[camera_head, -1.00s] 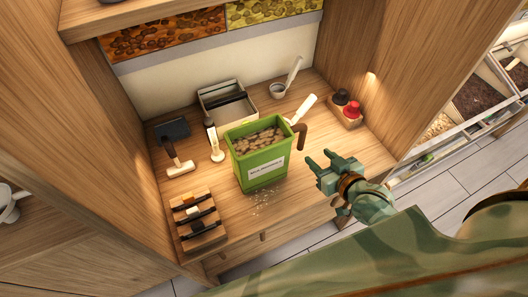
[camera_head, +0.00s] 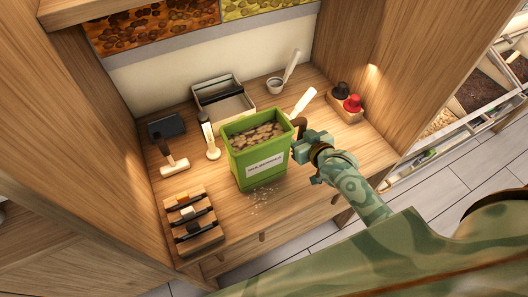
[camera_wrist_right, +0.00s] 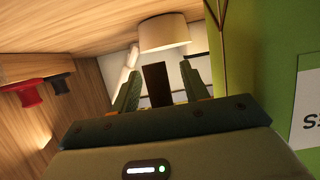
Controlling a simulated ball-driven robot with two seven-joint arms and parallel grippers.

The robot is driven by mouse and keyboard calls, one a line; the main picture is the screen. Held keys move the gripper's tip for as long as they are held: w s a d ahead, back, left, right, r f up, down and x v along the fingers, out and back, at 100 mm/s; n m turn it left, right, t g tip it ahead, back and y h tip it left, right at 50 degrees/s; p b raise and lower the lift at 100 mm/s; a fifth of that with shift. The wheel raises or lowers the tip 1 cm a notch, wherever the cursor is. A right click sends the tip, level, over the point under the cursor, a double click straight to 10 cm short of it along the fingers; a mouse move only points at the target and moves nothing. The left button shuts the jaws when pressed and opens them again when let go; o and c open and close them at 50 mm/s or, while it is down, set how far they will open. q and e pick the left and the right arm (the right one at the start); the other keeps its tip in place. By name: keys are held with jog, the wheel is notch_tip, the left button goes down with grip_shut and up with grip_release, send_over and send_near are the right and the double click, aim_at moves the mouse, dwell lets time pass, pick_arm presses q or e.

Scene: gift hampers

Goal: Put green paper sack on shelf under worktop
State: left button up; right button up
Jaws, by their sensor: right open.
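The green paper sack (camera_head: 259,166) stands upright on the wooden worktop (camera_head: 300,195). It is open at the top, full of brown lumps, with a white label on its front and a brown handle on its right side. My right gripper (camera_head: 302,139) is open at the sack's right side, around or just short of the handle. In the right wrist view the dark brown handle (camera_wrist_right: 157,84) shows between the two apart fingertips, and the sack's green wall (camera_wrist_right: 260,60) is close on the right. Contact with the handle cannot be told. The shelf under the worktop is not clearly visible.
A grey tray (camera_head: 233,84) and a scoop (camera_head: 277,86) stand behind the sack. Black and red knobbed pieces (camera_head: 352,104) stand at the right. A mallet (camera_head: 174,167), a brush (camera_head: 212,151) and a wooden rack (camera_head: 204,235) lie on the left. Crumbs (camera_head: 262,195) lie in front.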

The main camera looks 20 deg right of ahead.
grip_shut()
dwell(1.2)
jog(key=shift+r, duration=0.15)
